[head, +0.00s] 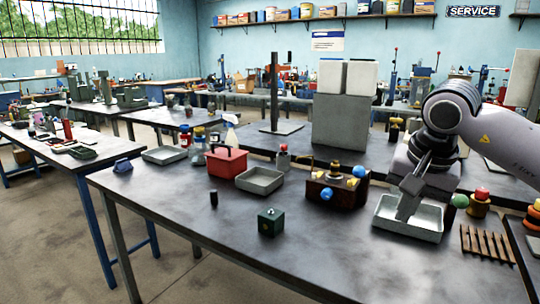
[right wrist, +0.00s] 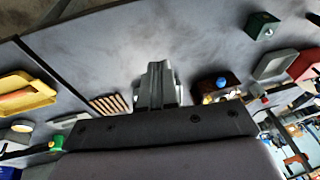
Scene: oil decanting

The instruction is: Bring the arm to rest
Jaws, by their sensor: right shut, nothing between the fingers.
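My right gripper (head: 407,208) comes in from the right of the head view and points down over a pale grey tray (head: 425,230) on the workbench. Its fingers are closed together with nothing between them. The fingers cover part of the tray; I cannot tell whether they touch it. In the right wrist view the shut gripper (right wrist: 157,85) shows against the dark bench top. My left gripper is in neither view.
A wooden block with blue and yellow knobs (head: 337,187) stands left of the gripper, a slatted wooden rack (head: 486,243) right of it. A green cube (head: 271,222), red box (head: 227,165) and grey tray (head: 260,181) stand farther left. The bench's front (head: 340,260) is clear.

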